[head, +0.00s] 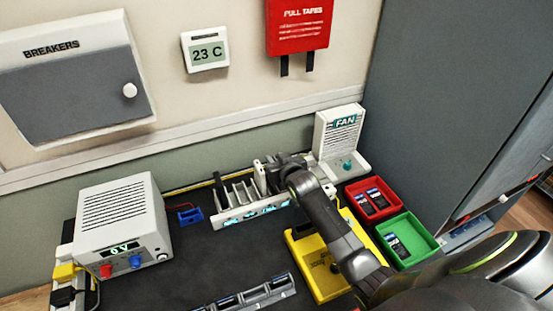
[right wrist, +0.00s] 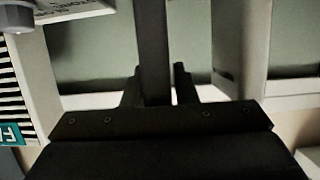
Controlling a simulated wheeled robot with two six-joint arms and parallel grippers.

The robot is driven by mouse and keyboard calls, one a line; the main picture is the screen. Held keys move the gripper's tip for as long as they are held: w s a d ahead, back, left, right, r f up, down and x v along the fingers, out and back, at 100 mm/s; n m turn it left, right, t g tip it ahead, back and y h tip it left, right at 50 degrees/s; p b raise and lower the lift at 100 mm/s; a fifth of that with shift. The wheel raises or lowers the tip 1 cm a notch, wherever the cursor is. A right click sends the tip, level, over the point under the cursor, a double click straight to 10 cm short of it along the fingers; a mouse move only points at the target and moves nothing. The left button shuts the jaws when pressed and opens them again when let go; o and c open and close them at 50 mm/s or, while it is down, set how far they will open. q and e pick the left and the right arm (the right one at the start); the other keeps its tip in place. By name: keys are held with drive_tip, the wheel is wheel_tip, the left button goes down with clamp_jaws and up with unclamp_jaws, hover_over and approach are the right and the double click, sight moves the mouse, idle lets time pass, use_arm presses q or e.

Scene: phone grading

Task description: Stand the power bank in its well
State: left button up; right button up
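My right gripper (head: 272,163) is at the right end of the white rack (head: 252,213), which has several upright wells and cyan labels on its front. In the right wrist view a dark narrow slab (right wrist: 152,45), seen edge-on, lies between the two fingers (right wrist: 158,88) and runs past their tips. It looks like the power bank, with the fingers close on both sides. Its lower end is hidden in the head view, so I cannot tell whether it is in a well. A white upright slab (head: 260,177) stands just left of the gripper. My left gripper is not in view.
The white fan unit (head: 337,138) stands close to the right of the gripper. A yellow tray (head: 303,258), a red bin (head: 358,188) and a green bin (head: 428,240) lie to the right. A power supply (head: 120,225) stands at left. The dark mat between is mostly clear.

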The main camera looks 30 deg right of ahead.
drive_tip(key=shift+o, duration=1.4)
drive_tip(key=d+b+v, duration=0.1)
drive_tip(key=v, duration=1.6)
drive_tip(key=shift+s+a, duration=0.2)
drive_tip(key=shift+a, duration=0.3)
